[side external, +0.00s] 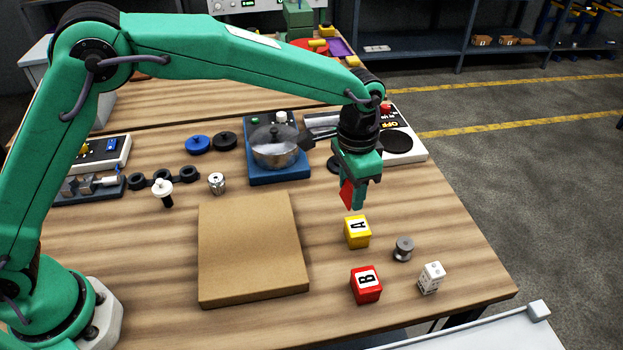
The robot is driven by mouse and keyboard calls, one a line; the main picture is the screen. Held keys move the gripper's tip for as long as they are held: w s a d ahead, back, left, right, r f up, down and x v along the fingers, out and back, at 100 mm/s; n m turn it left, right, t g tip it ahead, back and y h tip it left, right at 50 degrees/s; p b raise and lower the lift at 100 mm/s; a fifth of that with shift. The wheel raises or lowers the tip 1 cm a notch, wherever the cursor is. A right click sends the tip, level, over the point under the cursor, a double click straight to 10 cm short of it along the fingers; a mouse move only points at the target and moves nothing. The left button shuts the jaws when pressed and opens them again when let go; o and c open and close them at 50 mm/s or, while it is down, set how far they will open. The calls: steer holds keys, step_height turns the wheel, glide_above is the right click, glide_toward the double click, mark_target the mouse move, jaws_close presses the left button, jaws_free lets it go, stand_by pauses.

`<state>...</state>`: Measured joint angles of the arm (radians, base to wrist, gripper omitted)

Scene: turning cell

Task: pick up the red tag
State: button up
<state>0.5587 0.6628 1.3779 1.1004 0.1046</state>
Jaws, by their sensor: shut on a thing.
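My gripper (354,192) is at the right half of the table, pointing down and shut on the red tag (347,195). The tag is a small, flat, bright red piece with a pointed lower end. It hangs between the jaws, above the table and just behind the yellow cube. Its upper part is hidden by my gripper.
Below the tag stand a yellow cube marked A (357,232), a red cube marked B (366,285), a grey spool (403,249) and a white domino block (431,278). A brown board (252,250) lies left. A steel pot (275,148) stands behind on a blue base.

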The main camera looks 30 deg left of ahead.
steer(key=shift+s+d+r, duration=0.4)
steer(key=shift+s, duration=0.15)
steer(key=shift+s, duration=0.1)
